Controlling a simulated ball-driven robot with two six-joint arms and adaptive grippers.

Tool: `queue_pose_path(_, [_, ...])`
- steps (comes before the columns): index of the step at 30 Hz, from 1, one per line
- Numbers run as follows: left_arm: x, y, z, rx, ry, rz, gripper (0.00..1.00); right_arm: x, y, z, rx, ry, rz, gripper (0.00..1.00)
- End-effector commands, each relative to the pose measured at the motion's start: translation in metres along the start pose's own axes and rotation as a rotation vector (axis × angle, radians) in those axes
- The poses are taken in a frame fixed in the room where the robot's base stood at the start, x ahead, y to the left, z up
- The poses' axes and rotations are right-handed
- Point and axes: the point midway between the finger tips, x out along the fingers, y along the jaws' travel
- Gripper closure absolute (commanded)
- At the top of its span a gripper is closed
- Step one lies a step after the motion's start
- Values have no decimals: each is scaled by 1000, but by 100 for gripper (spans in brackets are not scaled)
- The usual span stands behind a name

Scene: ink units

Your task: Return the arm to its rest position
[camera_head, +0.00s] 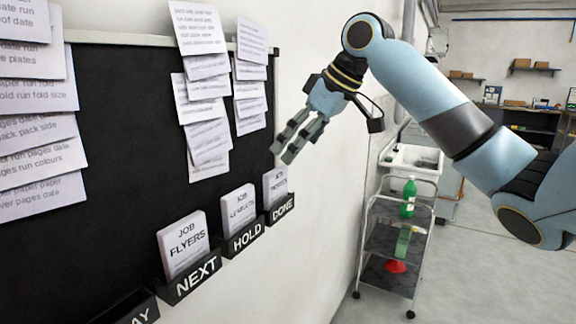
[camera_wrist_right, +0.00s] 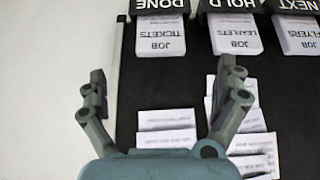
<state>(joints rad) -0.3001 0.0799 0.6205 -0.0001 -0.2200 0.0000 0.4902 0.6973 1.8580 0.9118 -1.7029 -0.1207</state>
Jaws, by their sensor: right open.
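My right arm (camera_head: 440,95) reaches in from the right in the head view. Its gripper (camera_head: 290,142) is in front of the wall near the right end of the black board (camera_head: 110,130), above the DONE holder. The gripper is open with nothing between its fingers. In the right wrist view the two fingers of the gripper (camera_wrist_right: 166,88) stand wide apart, with the board and papers behind them. My left gripper is not in view.
Holders labelled NEXT (camera_head: 190,280), HOLD (camera_head: 246,238) and DONE (camera_head: 283,208) each carry job cards, including FLYERS (camera_head: 183,245). Paper sheets (camera_head: 205,90) hang on the board. A wheeled cart (camera_head: 385,285) with a green bottle (camera_head: 409,197) stands below my arm. Floor at right is clear.

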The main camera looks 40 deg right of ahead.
Motion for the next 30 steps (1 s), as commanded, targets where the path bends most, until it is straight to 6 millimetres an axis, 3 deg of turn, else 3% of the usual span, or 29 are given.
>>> queue_pose_path(6, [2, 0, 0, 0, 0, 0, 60, -14, 0, 0, 0, 0, -1, 0])
queue_pose_path(23, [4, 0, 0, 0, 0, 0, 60, -10, -1, 4, 2, -7, -4, 0])
queue_pose_path(26, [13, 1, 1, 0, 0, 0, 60, 14, -10, 25, 11, -39, -32, 0])
queue_pose_path(29, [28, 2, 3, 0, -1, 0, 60, 62, -28, 65, 51, -105, -99, 0])
queue_pose_path(30, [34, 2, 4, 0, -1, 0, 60, 86, -34, 86, 82, -143, -125, 0])
